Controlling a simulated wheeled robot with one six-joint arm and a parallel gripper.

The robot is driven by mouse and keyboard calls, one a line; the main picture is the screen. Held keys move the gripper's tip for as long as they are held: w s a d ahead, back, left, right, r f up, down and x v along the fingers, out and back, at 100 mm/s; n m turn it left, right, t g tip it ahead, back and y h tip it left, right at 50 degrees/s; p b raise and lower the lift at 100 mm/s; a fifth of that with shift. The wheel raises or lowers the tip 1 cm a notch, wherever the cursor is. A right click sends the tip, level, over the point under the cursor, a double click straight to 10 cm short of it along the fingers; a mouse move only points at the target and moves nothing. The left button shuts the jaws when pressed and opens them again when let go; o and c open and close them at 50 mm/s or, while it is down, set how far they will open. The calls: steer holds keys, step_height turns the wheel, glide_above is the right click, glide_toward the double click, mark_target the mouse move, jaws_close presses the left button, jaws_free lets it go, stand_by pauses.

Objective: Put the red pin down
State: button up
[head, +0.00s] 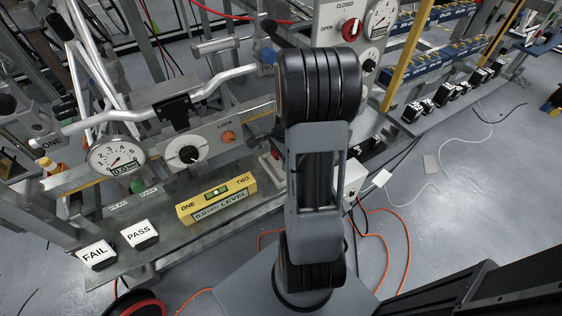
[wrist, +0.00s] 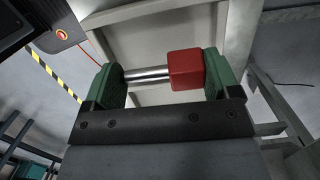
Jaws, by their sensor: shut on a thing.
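The red pin (wrist: 186,70) shows in the wrist view, with a red block-shaped head and a bare metal shaft (wrist: 147,76). My gripper (wrist: 160,78) is shut on it, with the pin lying crosswise between the two green fingers. The red head is beside the right finger and the shaft runs to the left finger. A pale surface is behind the pin in the wrist view; I cannot tell whether the pin touches it. In the head view my arm fills the middle, and I cannot make out my gripper or the held pin.
A grey bench (head: 167,258) holds a yellow level (head: 216,198), a FAIL button (head: 96,255) and a PASS button (head: 140,234). A dial gauge (head: 117,158) and LOCK panel (head: 190,153) stand behind. Orange cables (head: 405,235) cross the floor. Open floor lies at right.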

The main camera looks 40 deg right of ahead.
steer(key=shift+f, duration=1.2)
steer(key=shift+f, duration=0.1)
steer(key=shift+f+b, duration=0.15)
steer(key=shift+b, duration=0.15)
steer(key=o, duration=0.8)
steer(key=shift+o, duration=0.2)
